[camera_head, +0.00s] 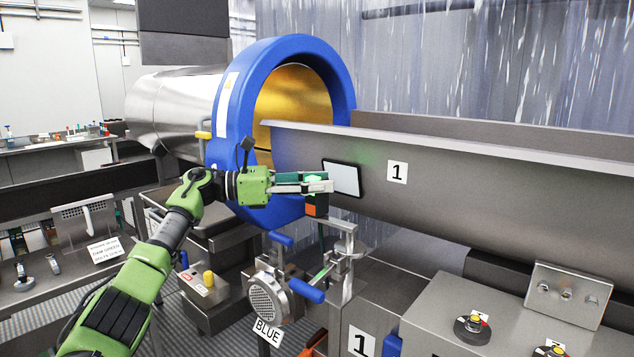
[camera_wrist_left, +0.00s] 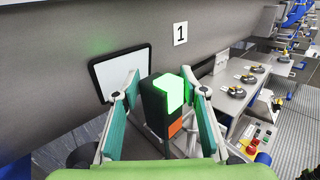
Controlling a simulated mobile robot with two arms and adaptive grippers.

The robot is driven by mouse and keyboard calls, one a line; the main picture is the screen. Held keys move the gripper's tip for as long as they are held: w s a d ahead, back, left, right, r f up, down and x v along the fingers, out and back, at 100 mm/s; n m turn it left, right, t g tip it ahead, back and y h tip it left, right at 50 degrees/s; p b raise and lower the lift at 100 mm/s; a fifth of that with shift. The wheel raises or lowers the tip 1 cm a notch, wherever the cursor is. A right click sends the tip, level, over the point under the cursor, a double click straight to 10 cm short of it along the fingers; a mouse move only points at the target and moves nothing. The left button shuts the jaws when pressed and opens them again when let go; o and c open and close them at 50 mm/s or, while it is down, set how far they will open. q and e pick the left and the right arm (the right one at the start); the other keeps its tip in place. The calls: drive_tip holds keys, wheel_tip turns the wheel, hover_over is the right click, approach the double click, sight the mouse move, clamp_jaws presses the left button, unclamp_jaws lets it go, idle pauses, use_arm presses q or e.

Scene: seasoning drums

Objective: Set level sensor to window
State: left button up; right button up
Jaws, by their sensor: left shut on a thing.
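The level sensor (camera_head: 316,208) is a small black box with a glowing green face and an orange patch. My left gripper (camera_head: 318,183) is shut on it. In the left wrist view the sensor (camera_wrist_left: 154,108) sits between the two green-padded fingers. The window (camera_head: 342,179) is a pale panel with a black frame on the trough's grey side wall. It lies just right of the fingertips in the head view. In the left wrist view the window (camera_wrist_left: 122,72) is behind and left of the sensor. I cannot tell whether they touch. My right gripper is in neither view.
The long grey trough (camera_head: 480,195) bears a "1" label (camera_head: 397,172) right of the window. A blue-rimmed drum (camera_head: 232,115) stands behind my left arm. Below the gripper is a metal bracket (camera_head: 342,228) with blue handles. A control panel (camera_head: 455,310) is at lower right.

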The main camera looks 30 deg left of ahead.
use_arm(q)
drive_tip(key=o, duration=1.4)
drive_tip(key=shift+w+a+f, duration=0.1)
drive_tip(key=shift+f, duration=0.1)
drive_tip(key=shift+w+f, duration=0.1)
drive_tip(key=shift+w, duration=0.05)
drive_tip(key=shift+s+a, duration=0.15)
drive_tip(key=shift+s, duration=0.1)
drive_tip(key=v, duration=1.1)
drive_tip(key=shift+a, duration=0.25)
